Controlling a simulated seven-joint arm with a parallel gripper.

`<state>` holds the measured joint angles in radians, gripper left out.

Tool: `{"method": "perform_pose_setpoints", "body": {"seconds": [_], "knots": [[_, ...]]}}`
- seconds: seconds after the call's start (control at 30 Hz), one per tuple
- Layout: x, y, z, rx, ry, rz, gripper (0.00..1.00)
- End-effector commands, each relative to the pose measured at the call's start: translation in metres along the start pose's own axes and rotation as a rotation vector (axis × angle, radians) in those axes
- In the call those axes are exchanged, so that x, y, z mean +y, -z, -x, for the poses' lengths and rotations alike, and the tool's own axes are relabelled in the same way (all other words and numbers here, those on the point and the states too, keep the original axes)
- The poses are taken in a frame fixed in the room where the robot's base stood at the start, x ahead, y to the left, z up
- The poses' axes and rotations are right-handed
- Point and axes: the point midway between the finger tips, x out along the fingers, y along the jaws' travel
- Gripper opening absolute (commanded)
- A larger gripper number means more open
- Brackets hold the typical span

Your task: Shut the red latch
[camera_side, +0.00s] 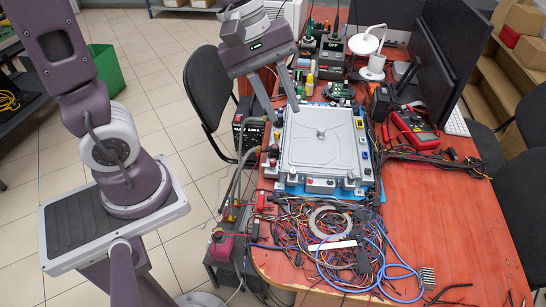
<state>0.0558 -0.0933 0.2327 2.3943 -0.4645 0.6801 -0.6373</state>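The grey metal unit (322,145) with a flat lid lies on a blue mat on the red-brown table. Dark coolant hoses (236,180) run up to fittings at its left side. Small red parts show by these fittings, including one (262,200) near the unit's front left corner. I cannot tell which red part is the latch, or whether it is open or shut. My gripper (283,113) hangs above the unit's back left corner, fingers pointing down and apart, with nothing seen between them. It hides part of that corner.
A tangle of wires (325,240) and a blue cable cover the table in front of the unit. A red multimeter (414,128) and a monitor (448,60) stand to the right. A red-topped device (221,243) is at the left edge. The front right tabletop is mostly clear.

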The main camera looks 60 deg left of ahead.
Motion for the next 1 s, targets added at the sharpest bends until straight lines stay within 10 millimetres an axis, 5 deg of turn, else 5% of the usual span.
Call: {"method": "perform_pose_setpoints", "body": {"seconds": [0.1, 0.2, 0.33, 0.5, 0.77, 1.0], "knots": [[0.009, 0.059, -0.073, 0.022, 0.095, 0.614, 0.27], [-0.009, 0.11, -0.128, 0.139, 0.149, 1.069, 0.27], [-0.042, 0.157, -0.17, 0.308, 0.163, 1.435, 0.27], [-0.061, 0.176, -0.189, 0.388, 0.154, 1.579, 0.27], [-0.076, 0.181, -0.231, 0.386, 0.16, 1.581, 0.27], [-0.081, 0.183, -0.247, 0.385, 0.158, 1.573, 0.27]]}}
